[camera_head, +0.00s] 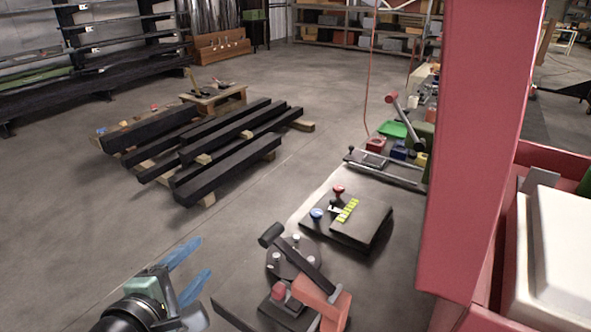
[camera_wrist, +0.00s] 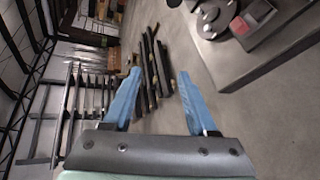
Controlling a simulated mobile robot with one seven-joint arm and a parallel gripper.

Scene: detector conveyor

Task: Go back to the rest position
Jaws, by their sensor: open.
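My gripper (camera_head: 197,272) is at the lower left of the head view, with two blue fingers spread apart. Nothing is between the fingers. It hangs in free space over the grey floor, left of the workbench and apart from it. In the wrist view my gripper (camera_wrist: 158,85) points out over the floor, with the black beams beyond its fingertips.
The bench (camera_head: 405,215) on the right carries a black plate (camera_head: 365,225) with coloured knobs, an orange-red clamp device (camera_head: 322,297) and a green tray (camera_head: 392,129). A red post (camera_head: 480,140) blocks the right side.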

